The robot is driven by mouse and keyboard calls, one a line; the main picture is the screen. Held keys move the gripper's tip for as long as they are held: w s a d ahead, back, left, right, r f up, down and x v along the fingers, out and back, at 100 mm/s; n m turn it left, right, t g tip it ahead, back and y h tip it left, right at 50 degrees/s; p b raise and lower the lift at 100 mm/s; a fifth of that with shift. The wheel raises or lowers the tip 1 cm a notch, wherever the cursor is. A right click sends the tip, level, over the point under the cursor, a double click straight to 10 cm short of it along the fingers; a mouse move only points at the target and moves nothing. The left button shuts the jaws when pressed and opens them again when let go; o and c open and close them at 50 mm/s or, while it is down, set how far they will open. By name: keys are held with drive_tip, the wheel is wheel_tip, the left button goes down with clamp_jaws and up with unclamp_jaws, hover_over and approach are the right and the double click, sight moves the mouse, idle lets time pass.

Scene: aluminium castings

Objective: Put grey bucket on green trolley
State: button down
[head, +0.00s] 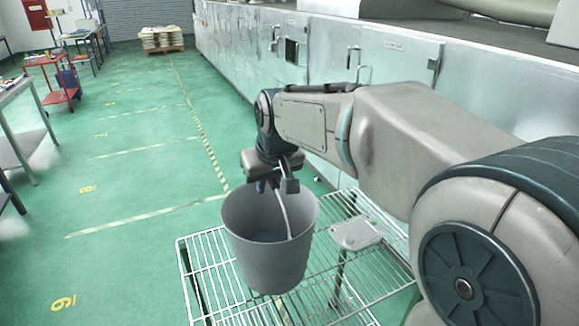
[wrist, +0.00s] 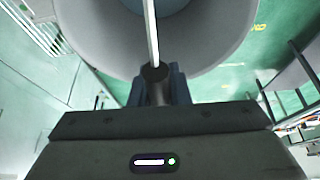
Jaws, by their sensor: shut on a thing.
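The grey bucket (head: 268,255) hangs upright below my gripper (head: 272,184) in the head view. My gripper is shut on its thin pale handle (head: 283,210). In the wrist view my gripper (wrist: 156,80) grips the handle, and part of the bucket (wrist: 95,38) fills the top of the picture. The bucket is in front of a pale wire-shelf trolley (head: 200,262), hiding part of its top. I cannot tell whether the bucket's base touches the wires.
A small grey plate-like casting (head: 356,233) lies on the wire shelf, right of the bucket. A long line of metal cabinets (head: 375,65) runs along the right. A red trolley (head: 58,95) and a grey table (head: 12,92) stand at left. The green floor between is clear.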

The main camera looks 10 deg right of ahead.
drive_tip(key=a+f+p, duration=0.1)
drive_tip(key=a+f, duration=0.2)
drive_tip(key=f, duration=0.2)
drive_tip(key=shift+s+a+f, duration=0.3)
drive_tip(key=shift+s+f, duration=0.05)
drive_tip(key=shift+f, duration=0.15)
drive_tip(key=c, duration=1.8)
unclamp_jaws()
drive_tip(key=shift+f, duration=0.2)
drive_tip(key=o, duration=0.4)
drive_tip(key=shift+o, duration=0.2)
